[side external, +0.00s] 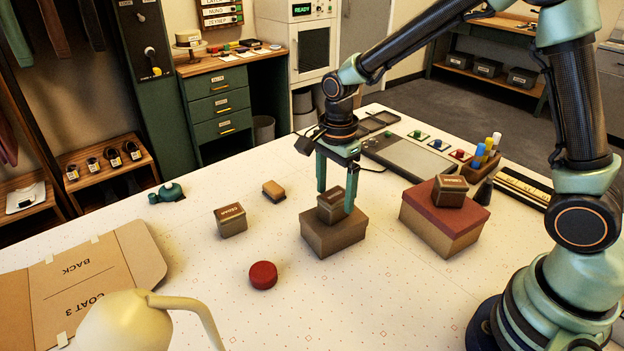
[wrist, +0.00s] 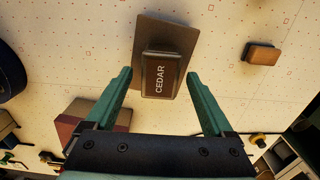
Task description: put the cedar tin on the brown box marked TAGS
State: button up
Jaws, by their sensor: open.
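The cedar tin (wrist: 161,75), a small brown tin with a CEDAR label, appears to rest on top of a plain brown box (wrist: 165,35). In the side external view the tin (side external: 331,207) sits on the lid of the brown box (side external: 333,240) near the middle of the table. No TAGS marking is readable on this box. My gripper (side external: 335,200) is open and points down, with one finger on each side of the tin. In the wrist view a gap shows between the tin and each fingertip of my gripper (wrist: 158,77).
A red-lidded box (side external: 436,233) bears another tin (side external: 449,191) on the right. A third tin (side external: 230,220), a brown block (side external: 274,190) and a red round thing (side external: 263,275) stand to the left.

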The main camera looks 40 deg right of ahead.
aim_at(335, 195)
notch_tip(335, 195, up, 10)
jog(key=s+d+r+n+t, duration=0.2)
jog(key=s+n, duration=0.3)
jog(key=n, duration=0.4)
jog(key=s+d+r+n+t, duration=0.2)
jog(key=s+n, duration=0.4)
jog(key=n, duration=0.3)
jog(key=shift+s+d+r+t, duration=0.25)
jog(key=shift+d+r+t, duration=0.15)
jog(key=shift+d+t, duration=0.4)
